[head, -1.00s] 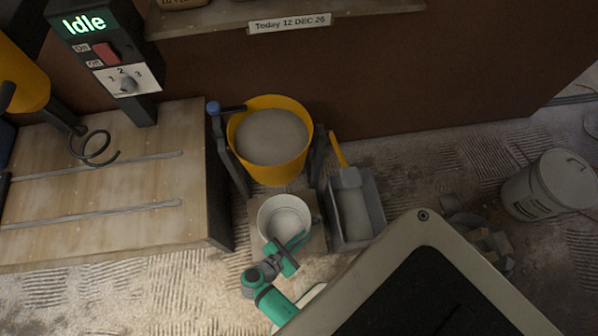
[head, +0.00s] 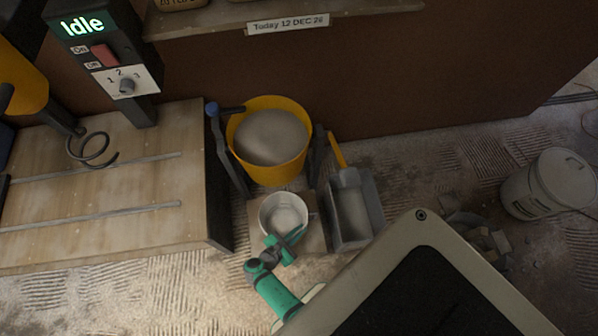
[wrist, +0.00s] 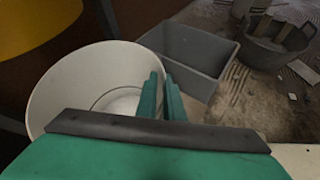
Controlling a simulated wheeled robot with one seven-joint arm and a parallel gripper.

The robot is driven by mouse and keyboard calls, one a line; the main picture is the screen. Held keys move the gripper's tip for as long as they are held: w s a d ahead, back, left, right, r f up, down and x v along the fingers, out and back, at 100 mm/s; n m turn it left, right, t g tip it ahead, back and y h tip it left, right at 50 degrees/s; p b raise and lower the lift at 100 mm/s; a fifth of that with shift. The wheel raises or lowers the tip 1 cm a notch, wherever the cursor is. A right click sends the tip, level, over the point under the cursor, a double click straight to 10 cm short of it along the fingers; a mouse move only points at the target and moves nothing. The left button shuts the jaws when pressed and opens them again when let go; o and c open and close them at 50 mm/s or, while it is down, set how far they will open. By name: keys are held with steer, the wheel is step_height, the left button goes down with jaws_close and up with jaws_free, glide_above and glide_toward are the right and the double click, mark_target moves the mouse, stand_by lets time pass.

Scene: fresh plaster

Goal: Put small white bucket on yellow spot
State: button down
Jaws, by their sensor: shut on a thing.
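The small white bucket (head: 264,217) is just in front of the yellow tub, above or on a pale wooden board; I cannot tell if it touches the board. My gripper (head: 292,237) is at the bucket's near right side. In the wrist view the teal fingers (wrist: 162,97) are shut on the rim of the white bucket (wrist: 62,85), which looks upright. Its inside is pale, with a lighter round area at the bottom. I see no yellow spot in either view; anything under the bucket is hidden.
The yellow tub (head: 294,172) of grey material hangs in a dark frame behind the bucket. A grey rectangular bin (head: 374,207) stands close on the right. A wooden bench (head: 110,225) is at left.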

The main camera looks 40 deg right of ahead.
steer(key=shift+f, duration=0.1)
steer(key=c, duration=1.9)
jaws_free()
steer(key=shift+o, duration=0.2)
